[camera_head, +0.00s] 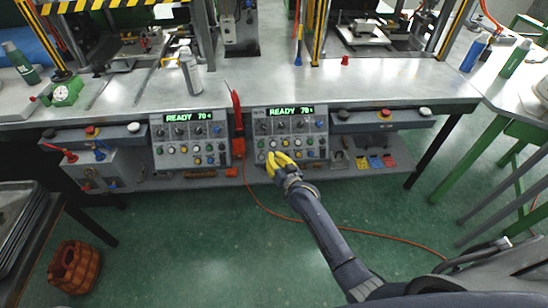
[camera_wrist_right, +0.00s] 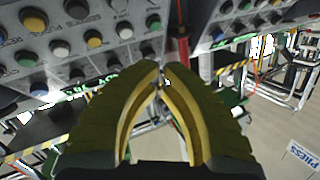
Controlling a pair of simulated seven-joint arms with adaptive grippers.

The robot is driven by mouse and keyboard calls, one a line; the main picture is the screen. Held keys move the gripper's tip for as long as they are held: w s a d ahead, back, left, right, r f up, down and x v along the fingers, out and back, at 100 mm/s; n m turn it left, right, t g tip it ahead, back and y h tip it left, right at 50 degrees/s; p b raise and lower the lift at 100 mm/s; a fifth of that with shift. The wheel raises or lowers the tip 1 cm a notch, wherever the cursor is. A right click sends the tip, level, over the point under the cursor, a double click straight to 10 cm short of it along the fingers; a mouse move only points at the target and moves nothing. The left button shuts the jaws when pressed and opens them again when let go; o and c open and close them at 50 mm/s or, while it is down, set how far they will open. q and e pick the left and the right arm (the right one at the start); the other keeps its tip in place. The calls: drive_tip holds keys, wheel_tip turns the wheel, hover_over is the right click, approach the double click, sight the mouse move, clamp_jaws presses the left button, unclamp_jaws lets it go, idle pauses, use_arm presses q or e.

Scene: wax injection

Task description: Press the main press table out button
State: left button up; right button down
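Two grey control panels with several coloured buttons and knobs hang at the front of the bench, a left panel (camera_head: 158,158) and a right panel (camera_head: 258,127), each with a green "READY 70" display. The labels are too small to tell which button is the main press table out button. My right gripper (camera_head: 272,160) is in front of the lower rows of the right panel, its yellow fingers shut and empty. In the right wrist view the fingers (camera_wrist_right: 160,72) meet at the tips, beside a panel (camera_wrist_right: 100,62) with black, white, yellow, green and blue buttons. Contact cannot be told. My left gripper is out of view.
A red handle (camera_head: 237,110) stands between the panels. Side boxes carry red stop buttons (camera_head: 385,113). A spray bottle (camera_head: 188,72) stands on the bench. A shelf below the panels holds small coloured parts (camera_head: 376,162). An orange hose (camera_head: 378,235) lies on the green floor.

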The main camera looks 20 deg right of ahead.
drive_tip(key=w+d+f, duration=0.1)
drive_tip(key=w+f, duration=0.4)
drive_tip(key=w, duration=0.1)
drive_tip(key=shift+w+d+f, duration=0.15)
drive_tip(key=shift+w+f, duration=0.05)
drive_tip(key=shift+f, duration=0.1)
idle(1.8)
drive_tip(key=shift+w+f, duration=0.2)
drive_tip(key=shift+w, duration=0.1)
